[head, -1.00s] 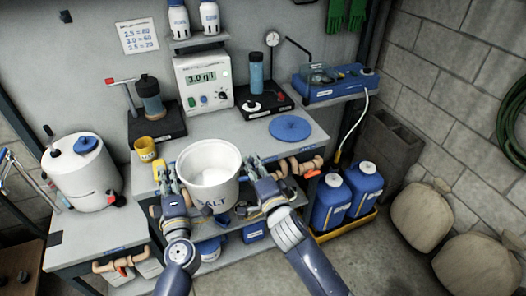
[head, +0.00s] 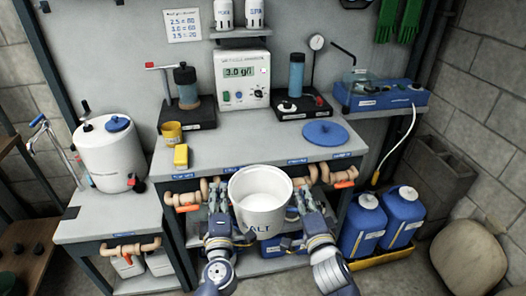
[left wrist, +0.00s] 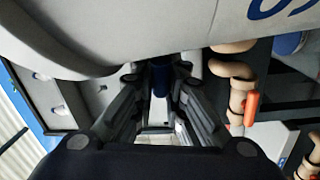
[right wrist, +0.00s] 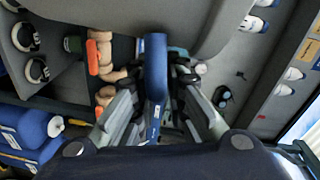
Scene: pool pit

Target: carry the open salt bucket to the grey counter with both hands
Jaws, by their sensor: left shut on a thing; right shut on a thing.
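The open white salt bucket (head: 262,214) is upright in front of the grey counter (head: 240,151), overlapping its front edge and pipes in the head view. Its top is open, with white contents visible. My left gripper (head: 220,212) is at the bucket's left side, and my right gripper (head: 308,207) is at its right side. In the left wrist view, the fingers (left wrist: 160,85) are shut on a dark blue grip under the bucket's wall (left wrist: 170,30). In the right wrist view, the fingers (right wrist: 157,100) are shut on a blue grip (right wrist: 155,70) beside the bucket.
A yellow cup (head: 172,132), yellow block (head: 181,156), blue disc (head: 325,133) and meter (head: 243,80) stand on the counter, with bare top between them. Pipes (head: 190,196) run along its front. Blue jugs (head: 363,225) stand right, a white tank (head: 108,155) left.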

